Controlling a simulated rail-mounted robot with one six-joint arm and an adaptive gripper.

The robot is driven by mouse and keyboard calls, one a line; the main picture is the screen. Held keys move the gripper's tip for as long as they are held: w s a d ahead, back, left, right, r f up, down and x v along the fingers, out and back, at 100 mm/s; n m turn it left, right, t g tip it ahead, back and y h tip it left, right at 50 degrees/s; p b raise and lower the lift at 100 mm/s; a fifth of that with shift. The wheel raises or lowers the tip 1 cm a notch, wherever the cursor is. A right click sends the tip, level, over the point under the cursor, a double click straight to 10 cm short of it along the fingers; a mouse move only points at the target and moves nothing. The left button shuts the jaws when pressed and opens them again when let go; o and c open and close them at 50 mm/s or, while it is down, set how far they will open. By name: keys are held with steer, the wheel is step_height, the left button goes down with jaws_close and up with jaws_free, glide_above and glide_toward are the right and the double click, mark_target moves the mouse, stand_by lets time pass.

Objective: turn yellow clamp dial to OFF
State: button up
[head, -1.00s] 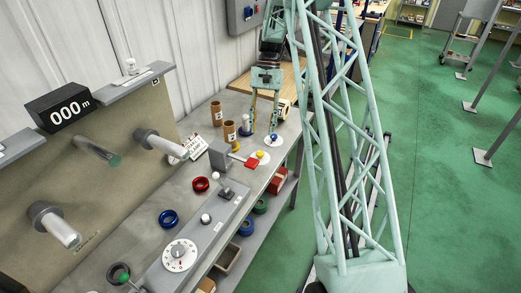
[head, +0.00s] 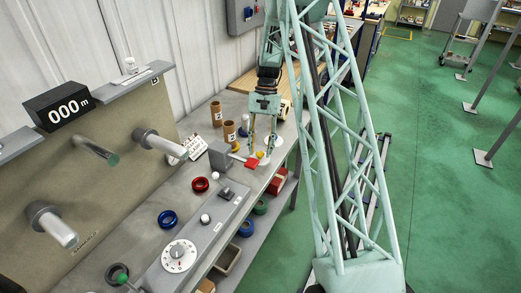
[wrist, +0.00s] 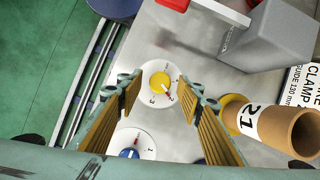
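The yellow clamp dial (wrist: 159,79) is a yellow knob on a round white plate on the grey bench. Its red-and-white pointer slants to the lower right in the wrist view; the small plate markings are hard to read, and I cannot make out OFF. My gripper (wrist: 159,88) is open and empty, its two ribbed fingers on either side of the dial. In the head view, my gripper (head: 260,151) points down around the yellow dial (head: 259,155). I cannot tell whether the fingertips touch it.
A blue dial (wrist: 129,154) on a white plate is close by. A grey clamp block (wrist: 270,30) with a red handle (wrist: 174,4) stands beside the yellow dial. A cardboard tube marked 21 (wrist: 278,128) stands at the right. The bench edge is at the left in the wrist view.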

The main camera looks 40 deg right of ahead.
steer(key=shift+c, duration=0.4)
steer(key=c, duration=0.8)
steer(key=shift+o, duration=0.2)
steer(key=n+h, duration=0.1)
steer(key=n, duration=0.1)
steer(key=n+g+p, duration=0.1)
steer(key=n, duration=0.2)
steer(key=shift+w+a+h, duration=0.2)
steer(key=shift+h, duration=0.2)
steer(key=n, duration=0.2)
steer(key=n+h, duration=0.1)
steer(key=n, duration=0.1)
steer(key=n+h, duration=0.1)
steer(key=n, duration=0.1)
steer(key=shift+a+n+p, duration=0.25)
steer(key=shift+n+p, duration=0.05)
steer(key=n+h, duration=0.1)
steer(key=n, duration=0.3)
steer(key=n+h, duration=0.1)
steer(key=n, duration=0.1)
steer(key=shift+s+a+t+h, duration=0.15)
steer(key=shift+a+t+h, duration=0.15)
steer(key=shift+t, duration=0.1)
steer(key=n+t, duration=0.1)
steer(key=n, duration=0.2)
steer(key=n+h+b, duration=0.1)
steer(key=n, duration=0.2)
steer(key=shift+s+t, duration=0.2)
steer(key=shift+t, duration=0.2)
